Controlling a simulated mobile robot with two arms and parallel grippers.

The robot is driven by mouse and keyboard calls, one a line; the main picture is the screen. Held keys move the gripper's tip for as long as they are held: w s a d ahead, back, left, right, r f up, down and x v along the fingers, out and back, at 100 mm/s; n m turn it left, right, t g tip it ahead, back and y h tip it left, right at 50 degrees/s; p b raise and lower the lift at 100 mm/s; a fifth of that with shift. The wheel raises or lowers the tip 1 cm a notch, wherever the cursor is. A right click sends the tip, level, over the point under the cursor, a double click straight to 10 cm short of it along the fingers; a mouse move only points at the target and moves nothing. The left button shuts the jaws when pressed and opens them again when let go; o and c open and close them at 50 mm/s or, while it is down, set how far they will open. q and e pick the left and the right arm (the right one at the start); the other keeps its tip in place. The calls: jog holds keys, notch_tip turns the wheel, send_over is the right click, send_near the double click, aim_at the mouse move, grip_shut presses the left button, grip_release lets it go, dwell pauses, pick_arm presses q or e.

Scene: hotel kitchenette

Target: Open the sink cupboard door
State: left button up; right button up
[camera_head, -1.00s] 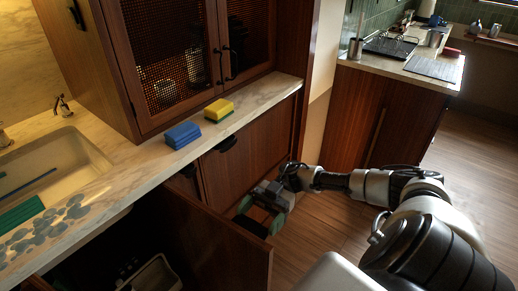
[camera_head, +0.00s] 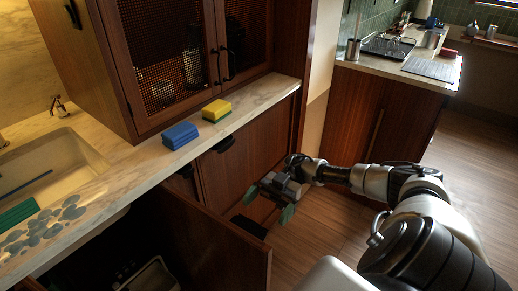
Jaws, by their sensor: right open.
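The sink cupboard door (camera_head: 215,245) stands swung out from the cabinet below the sink (camera_head: 45,170). Behind it the cupboard interior is dark, with a pale bin (camera_head: 150,277) partly visible inside. My right gripper (camera_head: 268,207) is open and empty, with green fingertips. It hangs just beyond the far side of the door, above the floor and close to the neighbouring cabinet front. I cannot tell whether it touches the door. My left gripper is not in view.
A blue sponge (camera_head: 180,135) and a yellow sponge (camera_head: 217,109) lie on the marble counter (camera_head: 130,165). A mesh-front cabinet (camera_head: 160,70) stands on the counter. Wood floor (camera_head: 340,220) is clear around my right arm.

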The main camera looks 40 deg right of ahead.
jog(key=w+d+b, duration=0.1)
jog(key=d, duration=0.6)
jog(key=shift+w+b, duration=0.2)
jog(key=shift+b, duration=0.2)
